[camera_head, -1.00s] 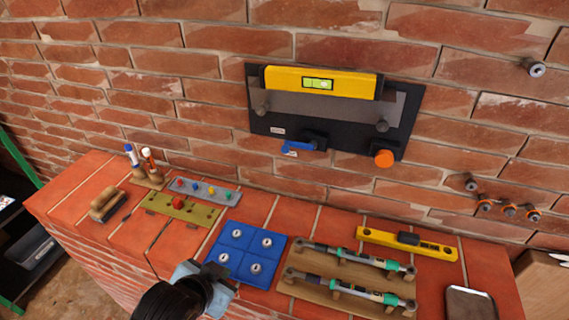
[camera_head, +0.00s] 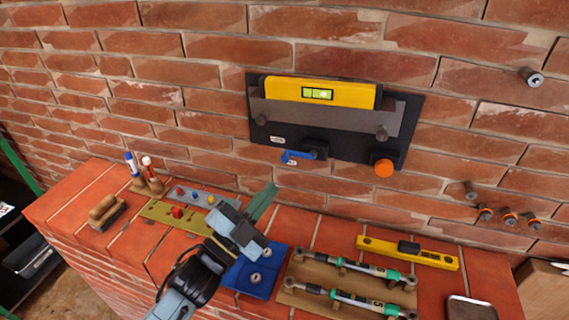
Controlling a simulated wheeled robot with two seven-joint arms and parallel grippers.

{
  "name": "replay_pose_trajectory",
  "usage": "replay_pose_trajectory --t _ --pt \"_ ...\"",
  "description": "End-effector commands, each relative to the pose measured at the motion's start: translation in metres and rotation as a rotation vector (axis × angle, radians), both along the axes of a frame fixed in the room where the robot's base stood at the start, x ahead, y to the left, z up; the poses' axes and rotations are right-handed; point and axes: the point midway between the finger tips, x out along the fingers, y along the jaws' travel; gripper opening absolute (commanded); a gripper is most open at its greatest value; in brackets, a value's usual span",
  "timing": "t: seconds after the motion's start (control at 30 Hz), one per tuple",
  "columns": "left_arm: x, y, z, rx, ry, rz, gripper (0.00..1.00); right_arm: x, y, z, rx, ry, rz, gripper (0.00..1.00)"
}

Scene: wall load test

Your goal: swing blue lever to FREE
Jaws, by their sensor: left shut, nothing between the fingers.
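The blue lever (camera_head: 297,156) sits at the lower edge of a black wall plate (camera_head: 345,148). Its blue handle points left from a dark pivot block. Small white labels (camera_head: 278,140) lie above and below the handle; their text is too small to read. My left gripper (camera_head: 262,202) is in front of the wall, below and left of the lever and apart from it. Its fingers are together and empty, pointing up and right. It hides part of the blue tray (camera_head: 262,286). My right gripper is not in view.
An orange knob (camera_head: 383,168) is on the plate right of the lever, with a yellow level (camera_head: 320,93) above. Bolts (camera_head: 509,217) stick out at right.

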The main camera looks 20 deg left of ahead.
Motion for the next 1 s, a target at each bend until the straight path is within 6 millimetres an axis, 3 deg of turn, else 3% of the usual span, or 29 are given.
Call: replay_pose_trajectory --t 0.37,0.87,1.0 --pt "0.007 -0.003 0.004 -0.002 -0.001 0.001 0.00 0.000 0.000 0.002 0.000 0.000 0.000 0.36" --pt "0.088 -0.041 0.041 -0.002 0.000 0.002 0.00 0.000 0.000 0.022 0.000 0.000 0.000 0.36" --pt "0.091 -0.022 0.018 0.000 0.007 0.003 0.00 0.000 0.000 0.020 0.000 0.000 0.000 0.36"
